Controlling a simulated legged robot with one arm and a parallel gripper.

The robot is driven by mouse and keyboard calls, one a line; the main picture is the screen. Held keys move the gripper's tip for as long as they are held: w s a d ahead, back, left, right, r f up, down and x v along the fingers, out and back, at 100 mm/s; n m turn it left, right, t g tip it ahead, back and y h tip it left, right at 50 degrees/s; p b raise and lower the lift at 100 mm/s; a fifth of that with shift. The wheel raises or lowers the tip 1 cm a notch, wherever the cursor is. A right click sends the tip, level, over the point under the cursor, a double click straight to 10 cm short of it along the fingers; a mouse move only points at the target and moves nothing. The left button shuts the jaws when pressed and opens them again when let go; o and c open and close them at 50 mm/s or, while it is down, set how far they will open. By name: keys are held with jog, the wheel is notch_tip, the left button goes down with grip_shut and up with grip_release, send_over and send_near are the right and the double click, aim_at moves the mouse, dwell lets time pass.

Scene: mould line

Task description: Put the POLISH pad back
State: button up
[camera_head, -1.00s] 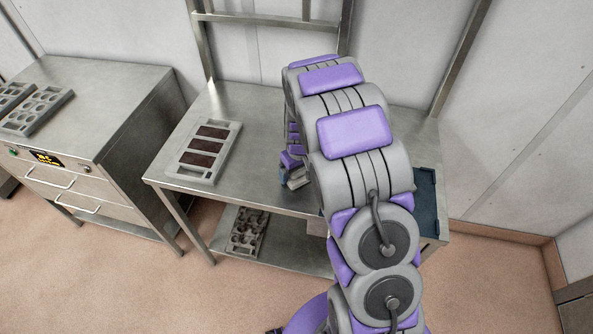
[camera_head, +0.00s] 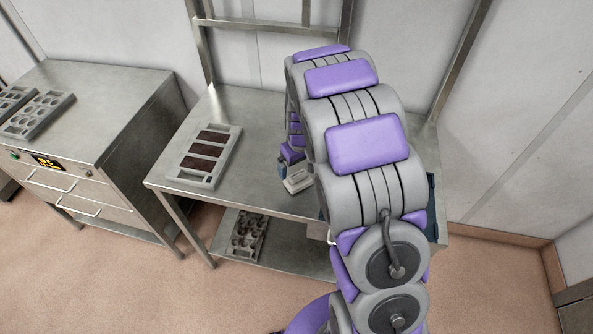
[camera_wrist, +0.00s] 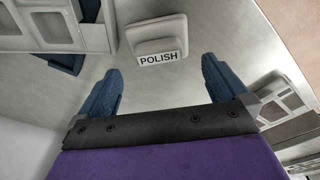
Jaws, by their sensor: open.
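The POLISH pad (camera_wrist: 153,28) is a pale grey block with a white label reading POLISH. It lies on the steel bench in the upper middle of the wrist view, label towards me. My gripper (camera_wrist: 162,66) is open, its two blue fingers apart and empty. The pad is just beyond the fingertips, roughly centred between them. In the head view the pad (camera_head: 298,183) shows near the front of the bench (camera_head: 255,178), beside a blue finger of my gripper (camera_head: 284,168). The rest of the gripper is hidden behind my arm.
A grey mould with dark brown bars (camera_head: 182,178) lies on the bench to the left. Another mould (camera_head: 248,233) is on the lower shelf. A dark blue tray (camera_head: 432,205) is partly hidden at right. A steel cabinet (camera_head: 110,110) stands left. The bench between mould and pad is clear.

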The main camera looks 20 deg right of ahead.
aim_at(299, 176)
jog(key=s+a+r+m+g, duration=0.1)
jog(key=s+a+r, duration=0.2)
jog(key=s+r, duration=0.95)
jog(key=s+a+r+g, duration=0.1)
jog(key=s+r, duration=0.2)
jog(key=s, duration=0.9)
jog(key=s+a+r+m+g, duration=0.1)
jog(key=s+r, duration=0.2)
jog(key=s, duration=0.9)
jog(key=shift+s+a+m+p, duration=0.15)
jog(key=shift+s+m+p, duration=0.15)
jog(key=shift+s, duration=0.05)
